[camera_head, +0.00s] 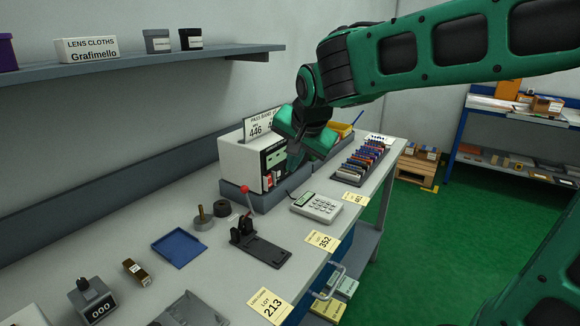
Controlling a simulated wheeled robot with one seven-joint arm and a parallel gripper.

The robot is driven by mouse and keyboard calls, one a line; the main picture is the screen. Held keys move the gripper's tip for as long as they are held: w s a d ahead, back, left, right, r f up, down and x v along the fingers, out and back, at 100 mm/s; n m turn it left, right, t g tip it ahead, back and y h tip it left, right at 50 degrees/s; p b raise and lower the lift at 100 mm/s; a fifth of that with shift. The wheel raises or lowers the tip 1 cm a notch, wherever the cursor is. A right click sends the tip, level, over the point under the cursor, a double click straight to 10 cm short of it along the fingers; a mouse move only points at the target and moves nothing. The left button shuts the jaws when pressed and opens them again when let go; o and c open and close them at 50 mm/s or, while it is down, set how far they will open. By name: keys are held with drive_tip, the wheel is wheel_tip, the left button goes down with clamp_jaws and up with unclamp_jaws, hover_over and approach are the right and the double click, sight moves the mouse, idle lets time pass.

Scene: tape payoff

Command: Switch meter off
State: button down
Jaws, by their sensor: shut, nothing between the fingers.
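A white box-shaped instrument (240,165), probably the meter, stands in a grey tray-like base on the bench. Its dark front panel (268,170) carries a small green display and red and white details too small to read. A card with "446" (257,124) stands at its top. My gripper (293,164) is shut and empty, pointing down close to the right side of the front panel. I cannot tell whether it touches the panel. The gripper hides part of the panel's right edge, and no switch position can be made out.
A rack of coloured slides (360,163) is at right. A blue tray (179,248) and a counter (92,299) are at left. A shelf (140,62) hangs above.

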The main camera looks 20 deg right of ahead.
drive_tip(key=shift+d+f, duration=0.25)
drive_tip(key=shift+f, duration=0.45)
